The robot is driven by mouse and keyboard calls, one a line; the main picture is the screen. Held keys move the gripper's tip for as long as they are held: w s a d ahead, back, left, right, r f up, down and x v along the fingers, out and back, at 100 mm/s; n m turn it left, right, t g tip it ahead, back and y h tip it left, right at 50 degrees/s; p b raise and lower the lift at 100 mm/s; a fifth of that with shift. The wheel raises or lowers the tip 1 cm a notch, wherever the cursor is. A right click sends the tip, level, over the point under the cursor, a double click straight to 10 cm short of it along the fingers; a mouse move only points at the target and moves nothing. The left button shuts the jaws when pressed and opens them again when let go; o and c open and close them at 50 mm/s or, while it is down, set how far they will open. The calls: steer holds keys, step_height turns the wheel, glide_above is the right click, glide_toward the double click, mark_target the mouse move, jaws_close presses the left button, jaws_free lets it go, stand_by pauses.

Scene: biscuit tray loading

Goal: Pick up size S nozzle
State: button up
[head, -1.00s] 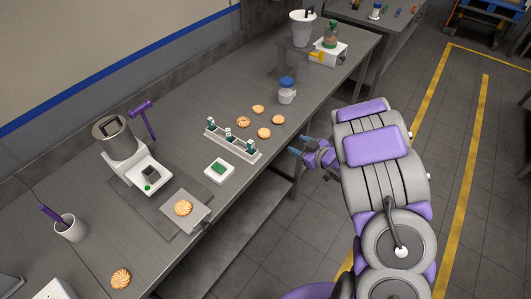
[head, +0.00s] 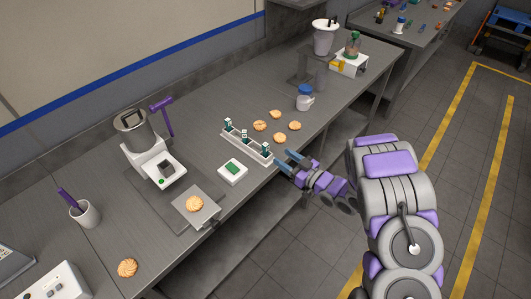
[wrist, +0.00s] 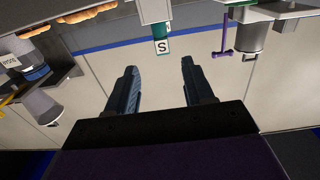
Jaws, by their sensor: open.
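The size S nozzle, a dark green piece with a white S label (wrist: 162,47), shows upside down at the top of the wrist view, ahead of the gap between my fingers. In the head view, a pale rack (head: 247,147) holds three green nozzles with white labels, too small to read there. The nearest nozzle (head: 266,148) stands at the rack's right end. My gripper (head: 283,160) is open and empty at the table's front edge, just right of that end and apart from it. Its two blue-grey fingers also show in the wrist view (wrist: 158,70).
A small white box with a green top (head: 233,171) sits left of the rack's near end. Several biscuits (head: 279,138) lie behind the rack. A white jar with a blue lid (head: 305,98) stands farther back.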

mark_target(268, 147)
steer(key=x, duration=0.4)
steer(key=shift+a, duration=0.1)
steer(key=shift+b+x, duration=0.9)
steer(key=shift+x, duration=1.8)
steer(key=shift+s+r, duration=0.15)
jaws_close()
